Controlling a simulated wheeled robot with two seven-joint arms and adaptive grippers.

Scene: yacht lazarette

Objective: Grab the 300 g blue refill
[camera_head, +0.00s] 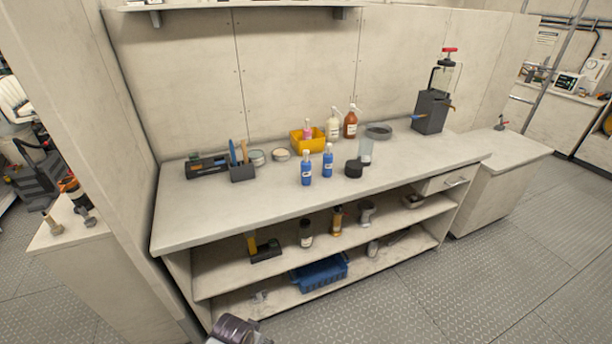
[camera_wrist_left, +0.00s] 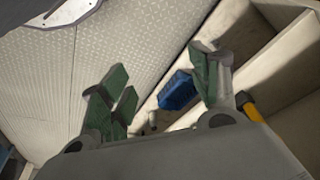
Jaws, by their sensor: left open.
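Two blue bottles with white caps and white labels stand upright side by side on the bench top in the head view: a left one (camera_head: 307,168) and a right one (camera_head: 328,161). Their labels are too small to read, so I cannot tell which is the 300 g refill. My left gripper (camera_wrist_left: 158,88) shows in the left wrist view with its green-padded fingers wide apart and nothing between them touching. It is out over the floor, facing the lower shelves, away from the bottles. My right gripper is not in view.
The bench top (camera_head: 215,215) is clear at its front left. A yellow bin (camera_head: 299,146), two pump bottles, a dark round pot (camera_head: 353,168) and a clear cup (camera_head: 366,151) stand near the blue bottles. A blue crate (camera_head: 319,273) sits on the bottom shelf.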

